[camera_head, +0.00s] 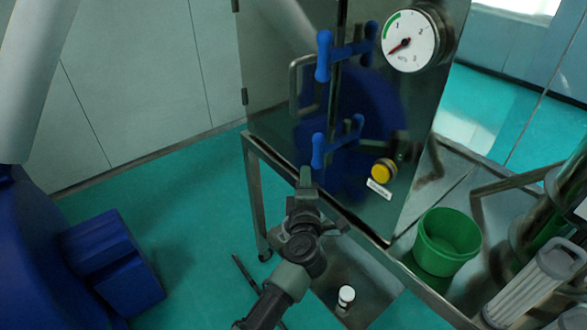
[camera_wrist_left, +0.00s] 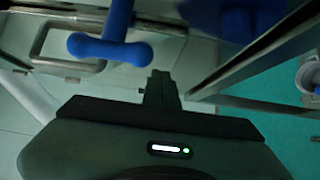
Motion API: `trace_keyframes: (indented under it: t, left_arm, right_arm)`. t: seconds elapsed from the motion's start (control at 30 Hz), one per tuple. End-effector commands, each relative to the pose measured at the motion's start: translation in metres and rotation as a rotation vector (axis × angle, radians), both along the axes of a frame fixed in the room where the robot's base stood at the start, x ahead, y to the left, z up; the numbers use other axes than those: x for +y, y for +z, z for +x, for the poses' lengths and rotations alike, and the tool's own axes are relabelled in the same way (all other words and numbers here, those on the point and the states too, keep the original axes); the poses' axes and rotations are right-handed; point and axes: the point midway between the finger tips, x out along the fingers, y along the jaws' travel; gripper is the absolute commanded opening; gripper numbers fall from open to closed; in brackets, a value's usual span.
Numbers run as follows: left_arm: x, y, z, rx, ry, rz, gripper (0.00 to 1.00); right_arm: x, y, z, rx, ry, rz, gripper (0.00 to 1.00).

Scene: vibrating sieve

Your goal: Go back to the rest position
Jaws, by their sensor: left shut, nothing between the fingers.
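My left gripper (camera_head: 305,178) is in the middle of the head view, in front of the lower left part of a metal cabinet (camera_head: 365,150). Its fingers are together with nothing between them. In the left wrist view the shut fingers (camera_wrist_left: 160,88) point toward the cabinet, below a blue handle (camera_wrist_left: 112,48). In the head view the upper blue handle (camera_head: 325,55) and lower blue handle (camera_head: 318,150) sit on the cabinet front. The gripper appears apart from both. My right gripper is in neither view.
A pressure gauge (camera_head: 411,40) and yellow button (camera_head: 383,171) are on the cabinet. A green bucket (camera_head: 447,243) stands at the right on a metal frame. A small white-capped bottle (camera_head: 346,296) is low beside my left arm. Teal floor (camera_head: 185,200) is open at left.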

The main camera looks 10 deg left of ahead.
Motion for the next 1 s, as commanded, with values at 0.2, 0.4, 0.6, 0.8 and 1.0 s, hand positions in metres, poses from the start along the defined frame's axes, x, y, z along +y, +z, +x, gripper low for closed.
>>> trace_keyframes:
  t: [0.2, 0.4, 0.6, 0.8, 1.0]
  left_arm:
    - [-0.001, 0.000, -0.030, 0.000, 0.001, -0.003, 0.00]
    - [-0.001, -0.002, -0.036, 0.001, 0.000, 0.007, 0.00]
    - [0.008, -0.081, -0.045, 0.041, -0.034, 0.223, 0.00]
    - [0.016, -0.226, -0.087, 0.166, -0.200, 0.590, 0.00]
    - [0.029, -0.361, -0.157, 0.335, -0.424, 0.861, 0.00]
  right_arm:
    - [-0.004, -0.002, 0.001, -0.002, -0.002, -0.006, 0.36]
    - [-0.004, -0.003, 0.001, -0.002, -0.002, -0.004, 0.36]
    - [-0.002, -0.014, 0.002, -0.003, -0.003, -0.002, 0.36]
    - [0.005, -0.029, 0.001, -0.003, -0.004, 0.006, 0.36]
    - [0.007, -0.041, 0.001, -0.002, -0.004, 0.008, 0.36]
